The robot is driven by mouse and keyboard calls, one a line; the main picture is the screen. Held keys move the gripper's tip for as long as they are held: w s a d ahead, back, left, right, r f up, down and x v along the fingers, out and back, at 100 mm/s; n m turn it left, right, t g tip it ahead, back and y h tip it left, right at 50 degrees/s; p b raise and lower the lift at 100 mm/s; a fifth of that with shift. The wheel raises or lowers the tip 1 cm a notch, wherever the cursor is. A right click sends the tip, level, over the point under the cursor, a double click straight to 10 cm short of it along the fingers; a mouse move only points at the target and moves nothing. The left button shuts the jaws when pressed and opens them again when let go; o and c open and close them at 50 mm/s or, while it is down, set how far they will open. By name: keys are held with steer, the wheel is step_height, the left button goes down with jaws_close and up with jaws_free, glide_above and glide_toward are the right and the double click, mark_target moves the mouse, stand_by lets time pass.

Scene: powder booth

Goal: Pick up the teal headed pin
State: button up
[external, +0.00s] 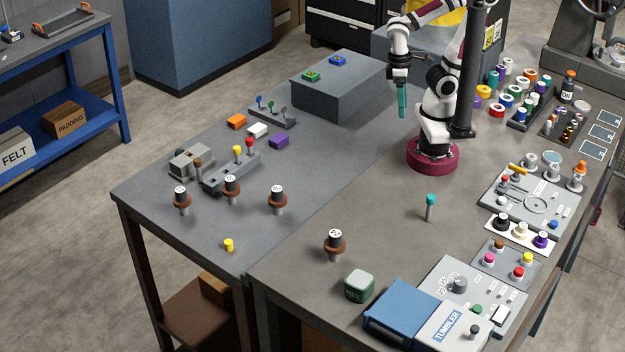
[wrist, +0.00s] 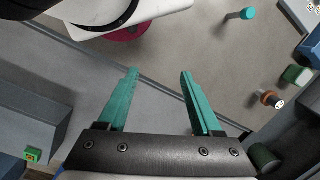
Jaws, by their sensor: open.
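The teal headed pin (external: 430,205) stands upright on the grey table, with a teal cap on a thin grey shank. In the wrist view, the pin (wrist: 247,13) shows at the top right, beyond my fingers. My gripper (external: 403,112) hangs fingers down beside my arm, above the table and well to the upper left of the pin. In the wrist view, my gripper (wrist: 159,72) has its two teal fingers spread apart with nothing between them.
A green block (external: 359,286) and a brown-collared knob (external: 335,245) stand in front of the pin. A grey panel (external: 535,200) with controls lies to its right. A grey box (external: 340,84) stands left of my gripper. The table around the pin is clear.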

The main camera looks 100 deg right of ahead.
steer(key=s+a+f+n+g+h, duration=0.1)
steer(key=a+f+n+h, duration=0.4)
steer(key=a+n, duration=0.45)
steer(key=s+a+f+n+t+y, duration=0.35)
steer(key=s+a+n+t, duration=0.35)
steer(key=n, duration=0.9)
steer(key=s+a+f+n+t+y, duration=0.2)
steer(key=s+a+f+n+t, duration=0.45)
steer(key=n, duration=0.95)
steer(key=t, duration=0.2)
glide_above(418, 222)
step_height(418, 222, down, 3)
steer(key=shift+f, duration=0.1)
jaws_close()
